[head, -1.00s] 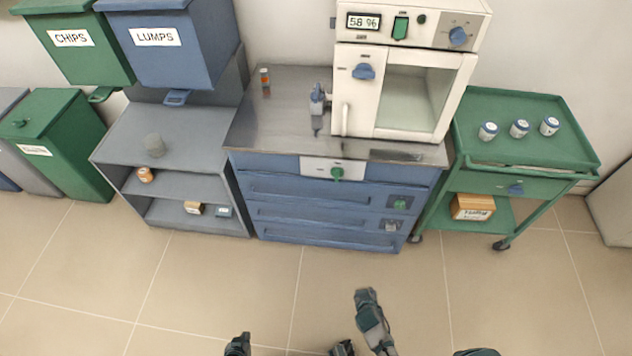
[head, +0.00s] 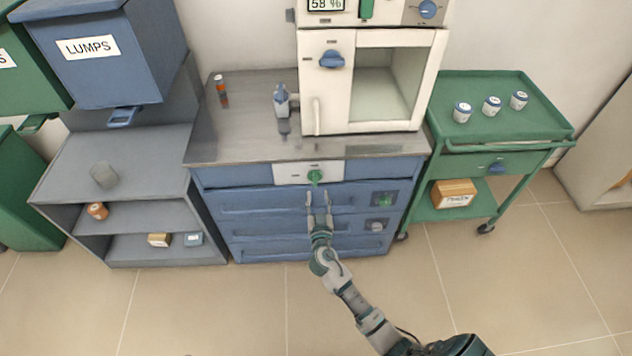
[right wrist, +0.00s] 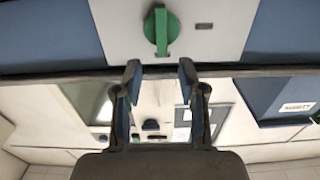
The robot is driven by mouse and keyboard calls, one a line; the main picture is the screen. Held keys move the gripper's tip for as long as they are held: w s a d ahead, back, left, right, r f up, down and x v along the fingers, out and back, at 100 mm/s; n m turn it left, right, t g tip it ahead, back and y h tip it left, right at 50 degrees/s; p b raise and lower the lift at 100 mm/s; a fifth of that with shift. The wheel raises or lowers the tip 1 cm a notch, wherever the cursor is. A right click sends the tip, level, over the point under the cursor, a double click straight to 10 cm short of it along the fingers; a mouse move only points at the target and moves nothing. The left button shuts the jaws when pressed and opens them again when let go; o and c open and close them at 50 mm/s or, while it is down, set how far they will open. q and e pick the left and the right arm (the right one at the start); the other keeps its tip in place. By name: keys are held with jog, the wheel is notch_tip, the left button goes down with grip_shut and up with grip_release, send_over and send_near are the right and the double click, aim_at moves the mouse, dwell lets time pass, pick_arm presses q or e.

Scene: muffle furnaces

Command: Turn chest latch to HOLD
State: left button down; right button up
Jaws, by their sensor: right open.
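The chest is a blue drawer unit (head: 255,202) with a steel top under the furnace. Its latch is a green knob (head: 315,176) on a white plate (head: 290,174) at the top middle of the front. In the right wrist view the green latch (right wrist: 161,30) has an upright bar; no HOLD mark is readable. My right gripper (head: 318,197) is open and empty, just below and in front of the latch in the head view. In the right wrist view its fingertips (right wrist: 160,70) are spread on either side of the latch's line, apart from it. My left gripper is not in view.
A white furnace (head: 310,90) and a small bottle (head: 281,100) stand on the chest top. A green cart (head: 550,125) stands at right, a grey shelf (head: 60,165) at left. Two smaller fittings (head: 384,198) (head: 378,227) sit on the chest's right side. Floor in front is clear.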

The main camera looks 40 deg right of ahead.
aim_at(314, 179)
jog(key=x, duration=0.6)
jog(key=shift+w+a+r+b, duration=0.1)
jog(key=shift+w+b, duration=0.2)
jog(key=shift+w+d, duration=0.15)
jog(key=shift+d, duration=0.35)
jog(key=shift+a, duration=0.35)
jog(key=c, duration=0.8)
jog(key=shift+a, duration=0.1)
grip_shut()
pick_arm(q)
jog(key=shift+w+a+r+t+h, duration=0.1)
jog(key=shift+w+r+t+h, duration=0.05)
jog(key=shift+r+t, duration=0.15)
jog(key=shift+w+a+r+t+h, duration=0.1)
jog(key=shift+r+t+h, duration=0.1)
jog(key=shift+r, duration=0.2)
